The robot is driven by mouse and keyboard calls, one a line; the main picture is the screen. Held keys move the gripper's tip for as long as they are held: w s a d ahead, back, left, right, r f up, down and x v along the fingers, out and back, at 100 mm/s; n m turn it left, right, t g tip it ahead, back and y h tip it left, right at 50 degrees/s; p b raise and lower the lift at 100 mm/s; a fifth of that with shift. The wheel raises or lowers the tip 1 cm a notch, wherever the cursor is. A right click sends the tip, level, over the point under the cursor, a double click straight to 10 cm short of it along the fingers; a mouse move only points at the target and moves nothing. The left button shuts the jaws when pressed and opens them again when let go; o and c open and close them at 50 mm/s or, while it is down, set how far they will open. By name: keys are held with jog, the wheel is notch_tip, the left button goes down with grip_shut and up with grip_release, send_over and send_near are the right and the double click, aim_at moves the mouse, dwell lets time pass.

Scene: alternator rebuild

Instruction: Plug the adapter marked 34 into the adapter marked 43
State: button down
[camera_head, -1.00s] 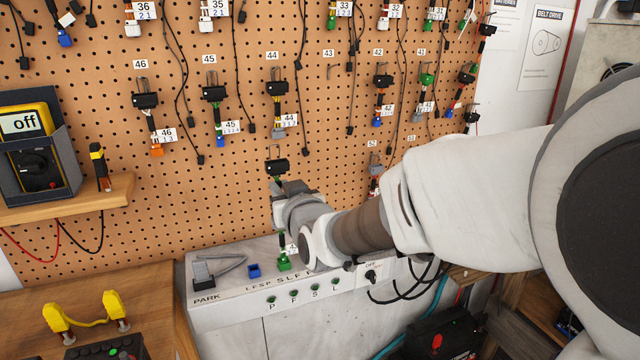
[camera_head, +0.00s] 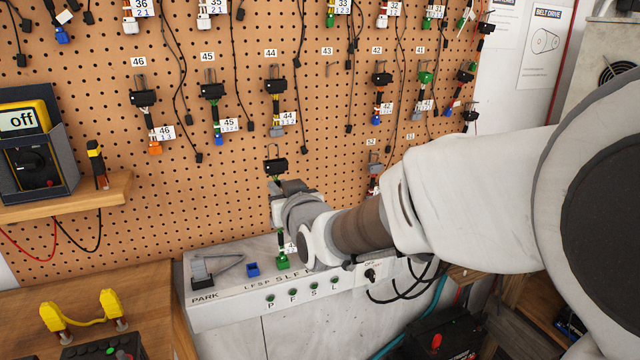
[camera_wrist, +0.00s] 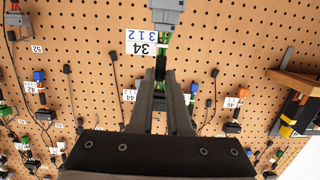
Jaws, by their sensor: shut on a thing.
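My gripper (camera_wrist: 160,80) is shut on a narrow black part of the adapter marked 34; in the head view the gripper (camera_head: 274,187) is in front of the pegboard, above the grey console. In the wrist view, the adapter has green wires, a white tag reading 34 (camera_wrist: 147,42) and a grey connector (camera_wrist: 166,12) cut off by the top edge. In the head view, the 43 label (camera_head: 327,51) has a bare hook below it. A green connector (camera_head: 282,258) with green wires shows below my wrist, its tag mostly hidden; I cannot tell its number or what holds it.
A black connector (camera_head: 276,166) shows just above my gripper. The pegboard (camera_head: 230,185) carries several hanging adapters and black cables. A blue block (camera_head: 252,269) and a grey bracket (camera_head: 203,272) are on the console (camera_head: 215,300). A shelf (camera_head: 100,192) with a yellow meter is left.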

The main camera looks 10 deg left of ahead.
jog(key=shift+f+b, duration=0.15)
jog(key=shift+b, duration=0.2)
dwell(0.3)
jog(key=c, duration=0.8)
grip_release()
jog(key=b+v, duration=0.1)
jog(key=v, duration=1.6)
jog(key=shift+s+d, duration=0.15)
